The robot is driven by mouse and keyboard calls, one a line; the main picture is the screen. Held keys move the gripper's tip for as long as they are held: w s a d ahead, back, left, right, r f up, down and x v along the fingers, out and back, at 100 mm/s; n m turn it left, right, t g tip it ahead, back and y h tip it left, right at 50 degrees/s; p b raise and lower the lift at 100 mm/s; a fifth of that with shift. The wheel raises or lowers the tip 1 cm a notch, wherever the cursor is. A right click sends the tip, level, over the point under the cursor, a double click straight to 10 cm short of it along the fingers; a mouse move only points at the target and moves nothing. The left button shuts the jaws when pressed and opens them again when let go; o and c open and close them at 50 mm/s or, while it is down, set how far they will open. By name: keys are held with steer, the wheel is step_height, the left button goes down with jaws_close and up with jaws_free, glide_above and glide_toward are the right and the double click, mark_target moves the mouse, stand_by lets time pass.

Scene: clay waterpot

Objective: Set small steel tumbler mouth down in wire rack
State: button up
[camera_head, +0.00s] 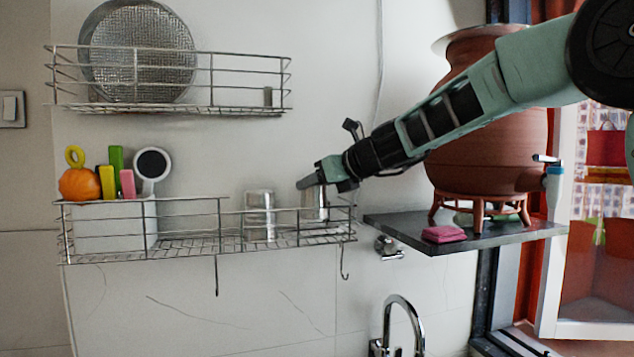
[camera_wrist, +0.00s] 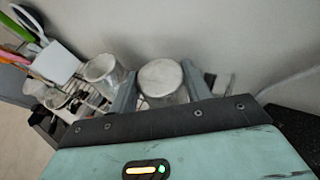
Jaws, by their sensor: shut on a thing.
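The steel tumbler (camera_head: 316,206) is between the fingers of my gripper (camera_head: 312,184), at the right end of the lower wire rack (camera_head: 190,240). In the wrist view the tumbler (camera_wrist: 161,77) shows a round, closed-looking end facing up, so it appears mouth down. The fingers of my gripper (camera_wrist: 161,92) are shut on its sides. Its lower end is behind the rack's front wires in the head view. I cannot tell whether it touches the rack floor.
Another steel vessel (camera_head: 259,215) stands in the rack to the left. A white bin (camera_head: 112,228) with colourful items fills the rack's left end. An upper rack (camera_head: 200,108) is above. A clay pot (camera_head: 480,150) stands on a dark shelf (camera_head: 480,242) at right.

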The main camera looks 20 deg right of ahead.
mark_target(323, 198)
steer(key=shift+f+b, duration=1.35)
steer(key=shift+f, duration=0.75)
steer(key=o, duration=1)
steer(key=shift+o, duration=0.2)
steer(key=shift+s, duration=0.1)
steer(key=r+b+v, duration=0.1)
steer(key=b+v, duration=0.2)
steer(key=v, duration=1.5)
steer(key=shift+w, duration=0.25)
steer(key=shift+a, duration=0.2)
